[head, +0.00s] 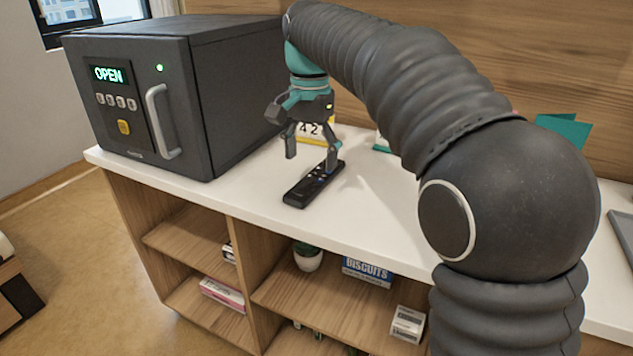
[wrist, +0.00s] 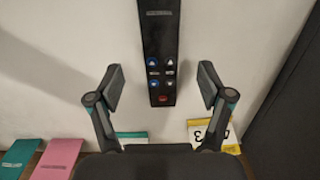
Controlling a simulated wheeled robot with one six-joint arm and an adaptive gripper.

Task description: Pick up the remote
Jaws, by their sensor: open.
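The black remote (head: 306,190) lies flat on the white countertop in the head view, just below my gripper. In the wrist view the remote (wrist: 160,50) runs from the top edge down between the fingers, with its buttons and a red key at the lower end. My gripper (head: 310,164) points down and is open. In the wrist view the two fingertips (wrist: 161,82) stand apart on either side of the remote's button end, with clear gaps. In the head view one fingertip overlaps the remote's far end; I cannot tell whether it touches.
A dark safe (head: 190,90) reading OPEN stands left of the remote. A yellow-and-white number card (head: 318,132) stands behind my gripper. The white countertop (head: 370,215) is clear in front.

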